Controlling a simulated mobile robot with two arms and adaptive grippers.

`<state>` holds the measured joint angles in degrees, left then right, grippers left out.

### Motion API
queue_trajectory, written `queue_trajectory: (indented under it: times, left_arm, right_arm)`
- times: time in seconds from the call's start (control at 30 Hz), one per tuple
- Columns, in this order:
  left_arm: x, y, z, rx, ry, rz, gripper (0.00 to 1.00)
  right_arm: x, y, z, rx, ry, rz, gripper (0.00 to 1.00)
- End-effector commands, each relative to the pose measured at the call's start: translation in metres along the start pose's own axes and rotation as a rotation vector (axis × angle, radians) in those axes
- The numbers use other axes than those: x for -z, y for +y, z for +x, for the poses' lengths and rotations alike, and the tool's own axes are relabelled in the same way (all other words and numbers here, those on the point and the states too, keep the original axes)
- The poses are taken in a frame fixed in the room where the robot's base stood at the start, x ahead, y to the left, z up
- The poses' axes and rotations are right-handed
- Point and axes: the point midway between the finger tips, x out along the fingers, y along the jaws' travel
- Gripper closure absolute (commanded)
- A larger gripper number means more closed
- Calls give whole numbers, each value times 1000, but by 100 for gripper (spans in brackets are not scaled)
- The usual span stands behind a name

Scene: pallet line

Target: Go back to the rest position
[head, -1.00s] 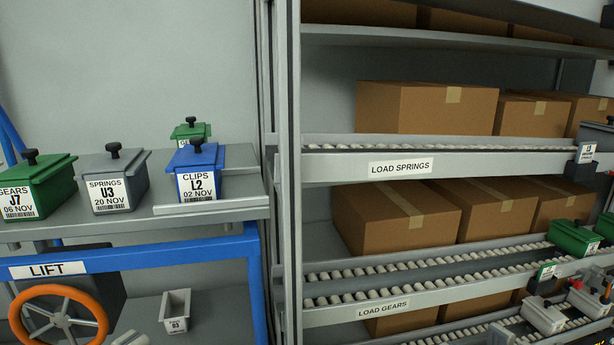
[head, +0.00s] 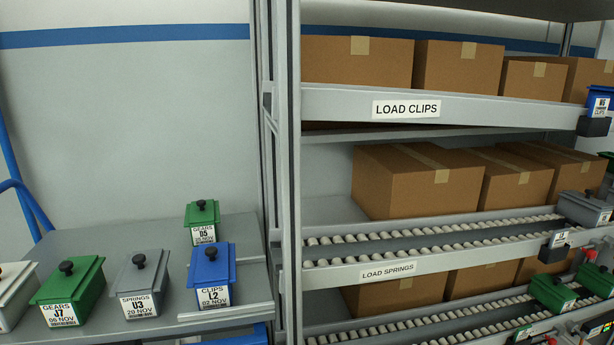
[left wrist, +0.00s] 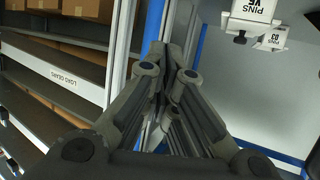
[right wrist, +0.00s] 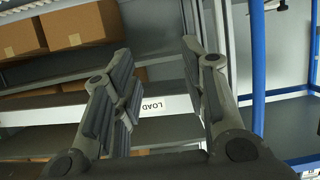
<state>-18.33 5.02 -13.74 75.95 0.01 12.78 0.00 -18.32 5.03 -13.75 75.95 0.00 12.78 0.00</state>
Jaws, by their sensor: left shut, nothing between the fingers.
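My left gripper (left wrist: 170,85) shows in the left wrist view with its fingers together and nothing between them. My right gripper (right wrist: 160,85) shows in the right wrist view with its fingers wide apart and empty; shelf parts show behind the gap. Neither gripper shows in the head view. Neither touches anything that I can see.
The lift table (head: 90,238) at left holds lidded bins, among them a blue CLIPS bin (head: 212,272), a grey SPRINGS bin (head: 141,284) and green GEARS bins (head: 70,290). At right, a roller rack (head: 340,274) holds cartons (head: 415,180) and several bins at its far end.

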Motion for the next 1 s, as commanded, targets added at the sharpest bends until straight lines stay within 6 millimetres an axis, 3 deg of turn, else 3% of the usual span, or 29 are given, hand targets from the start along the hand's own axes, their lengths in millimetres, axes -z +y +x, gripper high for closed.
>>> queue_trajectory:
  times: [0.17, 0.3, 0.43, 0.6, 0.77, 1.0]
  left_arm:
    - [-78, -6, -56, 13, -339, -3, 100]
    - [-137, -10, -119, 21, -599, -9, 100]
    - [-180, -11, -188, 27, -825, -16, 100]
    - [-212, -10, -261, 32, -1035, -24, 100]
    - [-224, -10, -292, 34, -1121, -27, 100]
    - [-228, -10, -295, 34, -1130, -28, 100]
  right_arm:
    - [-78, 6, -56, -13, -339, 4, 60]
    - [-138, 9, -119, -21, -599, 9, 60]
    - [-180, 10, -188, -27, -825, 16, 60]
    - [-212, 10, -262, -32, -1036, 24, 60]
    - [-224, 10, -292, -34, -1121, 28, 60]
    - [-228, 10, -295, -34, -1130, 28, 63]
